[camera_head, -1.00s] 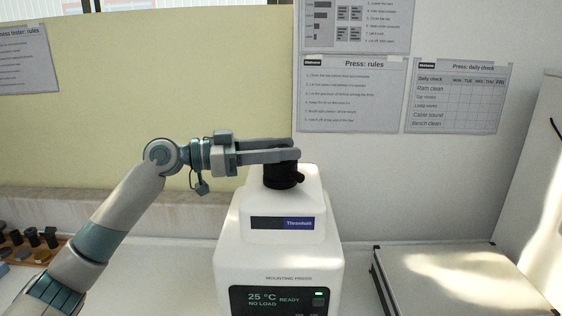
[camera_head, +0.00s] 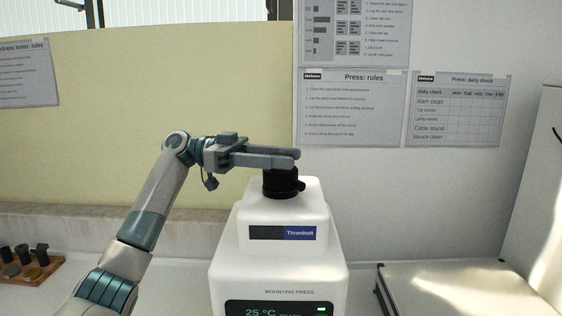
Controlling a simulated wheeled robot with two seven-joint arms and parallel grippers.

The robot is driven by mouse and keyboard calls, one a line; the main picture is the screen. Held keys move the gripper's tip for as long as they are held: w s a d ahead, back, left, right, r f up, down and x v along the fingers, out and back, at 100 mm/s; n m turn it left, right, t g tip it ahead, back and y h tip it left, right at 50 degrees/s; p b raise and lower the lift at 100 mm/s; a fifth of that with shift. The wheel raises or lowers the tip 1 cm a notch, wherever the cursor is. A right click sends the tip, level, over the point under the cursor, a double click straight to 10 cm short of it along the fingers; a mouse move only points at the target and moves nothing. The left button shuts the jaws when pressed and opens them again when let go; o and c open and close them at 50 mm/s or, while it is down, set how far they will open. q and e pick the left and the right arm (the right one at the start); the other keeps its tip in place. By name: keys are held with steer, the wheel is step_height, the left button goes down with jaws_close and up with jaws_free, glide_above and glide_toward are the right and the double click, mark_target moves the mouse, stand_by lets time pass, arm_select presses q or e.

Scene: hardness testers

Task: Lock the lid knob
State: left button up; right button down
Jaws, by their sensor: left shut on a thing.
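The black lid knob (camera_head: 281,184) sits upright on top of the white mounting press (camera_head: 283,263). A small dark tab sticks out from the knob's right side near its base. My left gripper (camera_head: 290,156) comes in from the left, its two long grey fingers lying level over the knob. The fingers are shut on the knob's top, which they partly hide. The press's screen at the bottom is cut off by the frame edge. My right gripper is not in view.
A wooden holder with several dark cylinders (camera_head: 28,264) stands at the lower left. A pale box (camera_head: 460,290) with dark edges is to the right of the press. A cream panel (camera_head: 120,120) and posted sheets are behind. White bench shows on both sides of the press.

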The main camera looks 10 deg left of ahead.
arm_select(q)
steer(key=shift+m+g, duration=0.5)
steer(key=shift+g, duration=0.3)
steer(key=o, duration=1.1)
steer(key=shift+d, duration=0.1)
steer(key=shift+c, duration=0.2)
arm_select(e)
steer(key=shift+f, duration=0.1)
arm_select(q)
steer(key=shift+w+a, duration=0.1)
steer(key=shift+a, duration=0.65)
steer(key=w+a+b, duration=0.2)
steer(key=a, duration=1.3)
steer(key=shift+a, duration=0.4)
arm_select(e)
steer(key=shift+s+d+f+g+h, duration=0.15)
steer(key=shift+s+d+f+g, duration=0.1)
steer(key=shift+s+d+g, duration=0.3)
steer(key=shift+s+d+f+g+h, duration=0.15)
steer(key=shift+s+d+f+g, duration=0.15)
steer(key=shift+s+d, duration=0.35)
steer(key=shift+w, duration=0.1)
arm_select(q)
steer(key=shift+f, duration=0.1)
